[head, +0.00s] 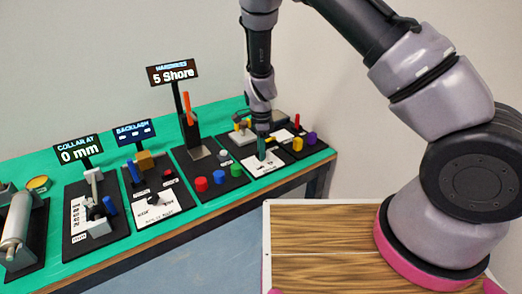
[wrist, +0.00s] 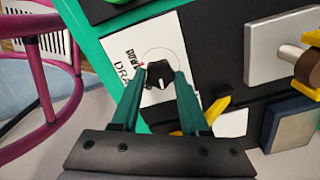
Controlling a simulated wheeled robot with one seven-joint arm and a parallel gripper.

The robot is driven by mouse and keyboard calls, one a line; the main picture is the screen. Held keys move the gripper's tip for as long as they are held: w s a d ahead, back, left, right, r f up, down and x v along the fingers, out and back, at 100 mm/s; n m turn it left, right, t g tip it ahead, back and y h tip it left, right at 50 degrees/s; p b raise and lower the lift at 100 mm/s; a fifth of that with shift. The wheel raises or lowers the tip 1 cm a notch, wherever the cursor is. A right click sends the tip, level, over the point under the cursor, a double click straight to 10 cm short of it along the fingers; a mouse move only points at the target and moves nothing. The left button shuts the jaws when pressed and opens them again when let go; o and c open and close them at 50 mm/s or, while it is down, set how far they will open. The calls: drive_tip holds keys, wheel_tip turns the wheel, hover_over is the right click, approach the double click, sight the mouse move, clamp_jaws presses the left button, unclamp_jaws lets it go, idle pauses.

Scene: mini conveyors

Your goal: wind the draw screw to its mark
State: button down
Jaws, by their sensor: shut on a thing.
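The draw screw's black knob (wrist: 158,72) sits on a white card (wrist: 188,30) lettered "DRAW", with a thin circle printed around the knob. A white pointer line on the knob points toward the bottom of the wrist view. A small red mark shows on the card near the left fingertip. My gripper (wrist: 161,78) has its green fingers on either side of the knob and is shut on it. In the head view, my gripper (head: 261,148) reaches straight down to the card (head: 266,164); its fingers hide the knob there.
A display post (head: 173,74) reading "5 Shore" rises left of my arm. A wooden top (head: 320,240) is in front.

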drive_tip(key=m, duration=0.5)
drive_tip(key=shift+m, duration=0.3)
drive_tip(key=m, duration=0.4)
drive_tip(key=shift+m, duration=0.7)
drive_tip(key=shift+c, duration=2)
unclamp_jaws()
wheel_tip(320, 180, up, 11)
drive_tip(key=shift+f, duration=0.1)
